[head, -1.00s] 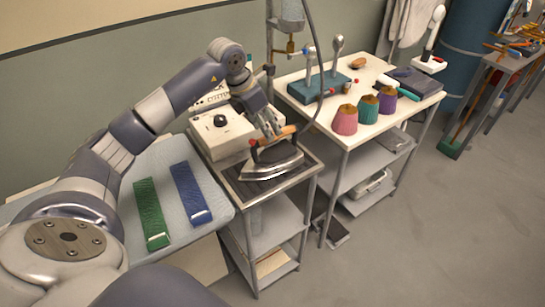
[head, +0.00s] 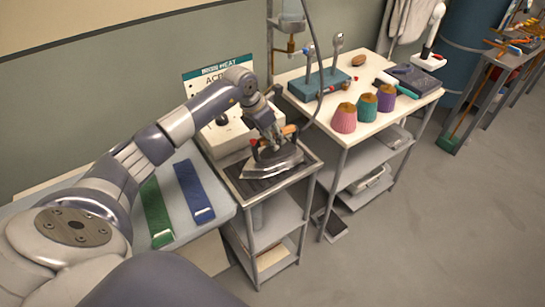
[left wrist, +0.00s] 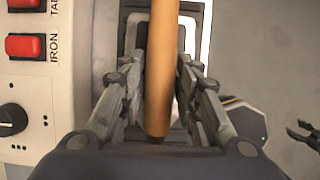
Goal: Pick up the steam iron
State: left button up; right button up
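The steam iron (head: 270,167) rests on a dark pad on the small metal stand, with its grey soleplate body below and a wooden handle on top. My left gripper (head: 270,140) is at the handle from above. In the left wrist view the wooden handle (left wrist: 159,75) runs between the two fingers of my left gripper (left wrist: 160,95). The fingers are spread, one on each side, with narrow gaps beside the handle. Dark finger-like tips at the right edge of that view may be my right gripper (left wrist: 304,136); their state is unclear.
A white control box (head: 226,134) with red switches and a knob stands close to the iron's left. A hose (head: 316,70) hangs just right of it. A white table (head: 382,115) with several pincushion-like items stands right.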

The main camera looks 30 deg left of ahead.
pick_arm(q)
grip_shut()
jog(key=shift+w+r, duration=0.2)
jog(key=shift+a+r+b, duration=0.1)
jog(key=shift+r+b, duration=0.6)
jog(key=shift+r, duration=0.15)
jog(key=shift+r+b, duration=0.4)
jog(key=shift+r, duration=0.4)
jog(key=s+d+b, duration=0.3)
jog(key=s, duration=0.4)
jog(key=s+d+r+b, duration=0.1)
jog(key=s+d+b, duration=0.2)
jog(key=s, duration=0.4)
jog(key=shift+s+d+r, duration=0.15)
jog(key=shift+d+r, duration=0.15)
jog(key=shift+d, duration=0.5)
